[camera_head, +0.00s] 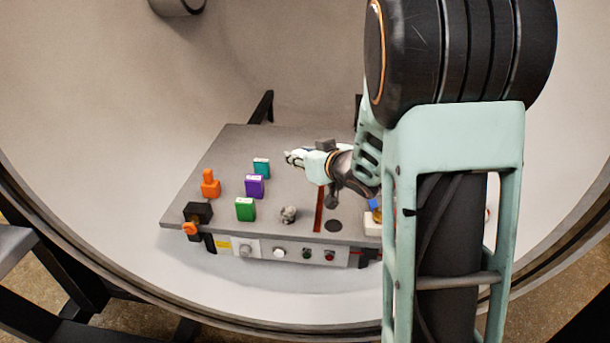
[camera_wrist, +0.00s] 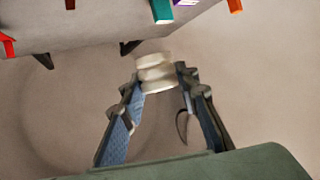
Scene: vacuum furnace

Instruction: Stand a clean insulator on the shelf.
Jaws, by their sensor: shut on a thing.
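My gripper (camera_head: 305,161) is shut on a cream-white ribbed insulator (camera_wrist: 156,72), held between the two fingertips in the wrist view. In the head view the insulator (camera_head: 293,157) points left and appears tilted onto its side, above the rear part of the grey shelf (camera_head: 225,150). A smaller grey, mottled ribbed piece (camera_head: 289,214) stands near the shelf's front edge; it looks like a dirty insulator. The shelf also shows upside down at the top of the wrist view (camera_wrist: 60,25), apart from the held insulator.
Green (camera_head: 245,209), purple (camera_head: 254,186) and teal (camera_head: 262,168) blocks stand on the shelf's left half, near an orange piece (camera_head: 210,184). A red strip (camera_head: 319,209) and dark disc (camera_head: 333,226) lie to the right. My arm hides the right end.

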